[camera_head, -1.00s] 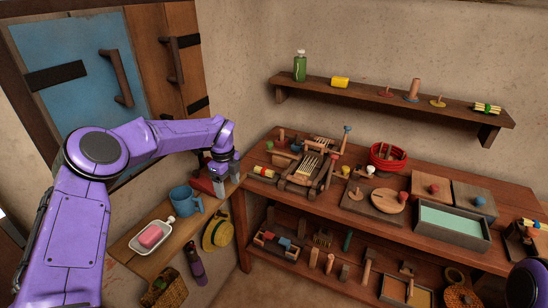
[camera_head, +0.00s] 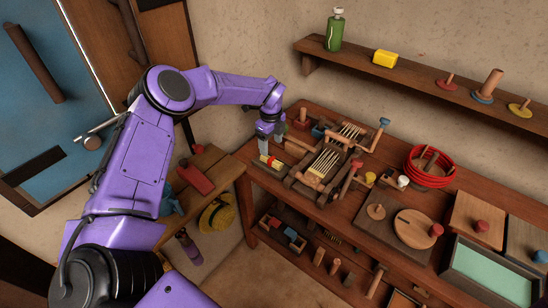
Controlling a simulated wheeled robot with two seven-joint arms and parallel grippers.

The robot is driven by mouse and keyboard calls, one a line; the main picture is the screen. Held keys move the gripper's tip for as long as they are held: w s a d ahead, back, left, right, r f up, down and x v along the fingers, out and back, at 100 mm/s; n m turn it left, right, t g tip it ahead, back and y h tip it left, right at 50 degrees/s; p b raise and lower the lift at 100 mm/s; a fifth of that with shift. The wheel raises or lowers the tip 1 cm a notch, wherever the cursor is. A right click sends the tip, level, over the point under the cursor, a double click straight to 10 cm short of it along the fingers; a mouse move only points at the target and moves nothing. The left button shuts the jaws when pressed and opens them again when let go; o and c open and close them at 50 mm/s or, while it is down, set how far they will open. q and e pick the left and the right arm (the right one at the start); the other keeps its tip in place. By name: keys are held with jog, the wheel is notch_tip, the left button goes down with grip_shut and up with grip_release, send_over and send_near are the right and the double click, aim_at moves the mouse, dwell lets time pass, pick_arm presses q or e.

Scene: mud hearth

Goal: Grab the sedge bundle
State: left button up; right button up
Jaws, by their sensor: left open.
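A small bundle (camera_head: 271,162), pale with red and yellow bands, lies at the left end of the wooden table (camera_head: 350,222); it looks like the sedge bundle. My left gripper (camera_head: 267,147) points down just above it, open, with its fingertips close to the bundle. I cannot tell whether the fingers touch it or are around it. The gripper partly hides what is behind it. My right gripper is not in view.
A wooden rack with pale sticks (camera_head: 325,162) and a crank stands right of the bundle. Further right are a red coil (camera_head: 430,166), round boards and a green-lined tray (camera_head: 490,272). A wall shelf (camera_head: 420,85) runs above. A low side bench (camera_head: 205,180) is at left.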

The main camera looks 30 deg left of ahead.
aim_at(272, 158)
pick_arm(q)
jog(key=f+p, duration=0.2)
jog(key=f, duration=0.1)
jog(key=f+p, duration=0.1)
jog(key=f, duration=0.1)
jog(key=shift+s+d+f, duration=0.15)
jog(key=shift+d, duration=0.1)
jog(key=shift+f, duration=0.45)
jog(key=c, duration=1.1)
jog(key=shift+c, duration=0.2)
